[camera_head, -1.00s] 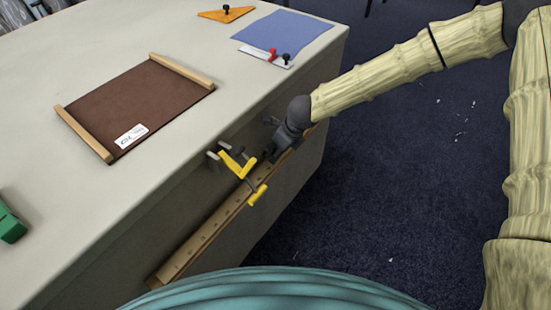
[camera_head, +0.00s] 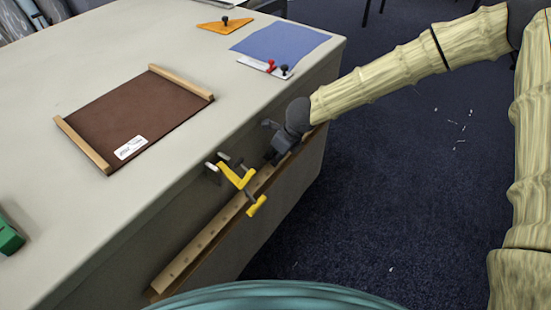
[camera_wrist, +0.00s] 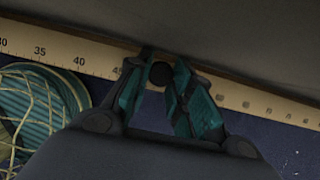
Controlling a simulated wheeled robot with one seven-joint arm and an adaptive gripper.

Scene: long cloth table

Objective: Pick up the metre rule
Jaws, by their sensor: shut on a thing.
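The metre rule (camera_head: 206,240) is a long wooden strip along the table's near side, below the top edge. It runs from lower left to upper right. The wrist view shows its numbered scale (camera_wrist: 98,62) and a dark round knob (camera_wrist: 160,74) on it. My gripper (camera_head: 271,156) is at the rule, right of a yellow clamp (camera_head: 237,176). In the wrist view my gripper (camera_wrist: 163,68) has its two teal-padded fingers closed about the knob. The fingers and palm hide part of the rule. I cannot tell whether the rule is clear of its support.
On the cloth table (camera_head: 150,205) lie a brown board (camera_head: 135,105) with wooden end bars, a blue sheet (camera_head: 282,40), an orange set square (camera_head: 224,26) and a green object (camera_head: 8,238). Open dark carpet (camera_head: 400,180) lies to the right.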

